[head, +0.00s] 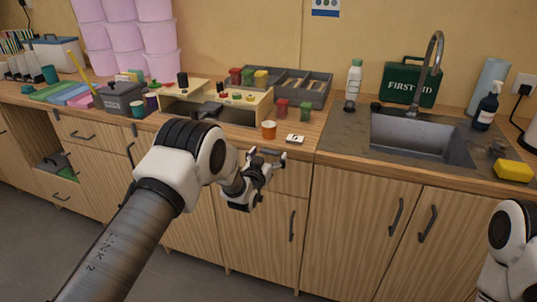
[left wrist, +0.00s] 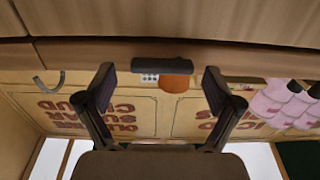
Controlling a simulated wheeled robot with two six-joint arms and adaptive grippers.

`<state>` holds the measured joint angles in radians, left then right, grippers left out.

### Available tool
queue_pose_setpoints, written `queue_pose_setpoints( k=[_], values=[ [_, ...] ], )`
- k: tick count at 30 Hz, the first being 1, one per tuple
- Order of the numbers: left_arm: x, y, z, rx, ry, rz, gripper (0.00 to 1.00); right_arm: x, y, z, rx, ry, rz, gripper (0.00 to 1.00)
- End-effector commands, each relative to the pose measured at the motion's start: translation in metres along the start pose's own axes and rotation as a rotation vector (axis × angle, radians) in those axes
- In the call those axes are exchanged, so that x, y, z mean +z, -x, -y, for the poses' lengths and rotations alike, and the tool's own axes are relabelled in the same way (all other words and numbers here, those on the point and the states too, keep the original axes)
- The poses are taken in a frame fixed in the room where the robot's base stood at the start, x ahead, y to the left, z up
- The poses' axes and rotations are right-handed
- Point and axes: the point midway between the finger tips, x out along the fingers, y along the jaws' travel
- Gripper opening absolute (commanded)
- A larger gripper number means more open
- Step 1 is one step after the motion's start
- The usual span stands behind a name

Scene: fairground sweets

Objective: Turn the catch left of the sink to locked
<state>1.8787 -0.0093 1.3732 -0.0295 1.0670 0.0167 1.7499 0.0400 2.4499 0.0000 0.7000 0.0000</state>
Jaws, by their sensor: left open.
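A small white plate with a dark mark (head: 295,139) lies near the counter's front edge, left of the sink (head: 420,137). It looks like the catch, but it is too small to read its setting. My left gripper (head: 268,157) is open and empty in front of the counter edge, a little left of the plate and apart from it. In the left wrist view, which is upside down, a dark bar (left wrist: 162,69) shows between my open fingers; I cannot tell whether it belongs to the catch. Part of my right arm shows at lower right, its gripper out of view.
An orange cup (head: 269,130) stands just left of the plate. Red (head: 281,108) and green (head: 305,112) jars stand behind it. A wooden stand (head: 215,100) and a grey divided tray (head: 315,92) fill the counter behind. A bottle (head: 353,85) stands by the sink.

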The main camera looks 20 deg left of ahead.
Motion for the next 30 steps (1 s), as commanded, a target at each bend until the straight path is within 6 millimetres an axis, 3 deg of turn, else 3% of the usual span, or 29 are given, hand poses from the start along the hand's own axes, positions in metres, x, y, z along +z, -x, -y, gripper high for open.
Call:
queue_pose_setpoints(
  k=[6,12,23,30],
  values=[
    [0.001,-0.001,0.000,0.000,0.000,0.001,0.92,0.000,0.000,0.000,0.000,0.000,0.000,0.00],
    [0.001,-0.001,0.000,0.000,0.000,0.001,0.31,0.000,0.000,0.000,0.000,0.000,0.000,0.00],
    [0.002,-0.001,0.000,0.000,-0.025,0.001,0.32,0.000,-0.003,0.000,0.000,0.000,0.000,0.00],
    [0.005,-0.001,0.000,0.000,-0.129,-0.001,0.32,0.000,-0.014,0.000,0.000,0.000,0.000,0.00]
  ],
)
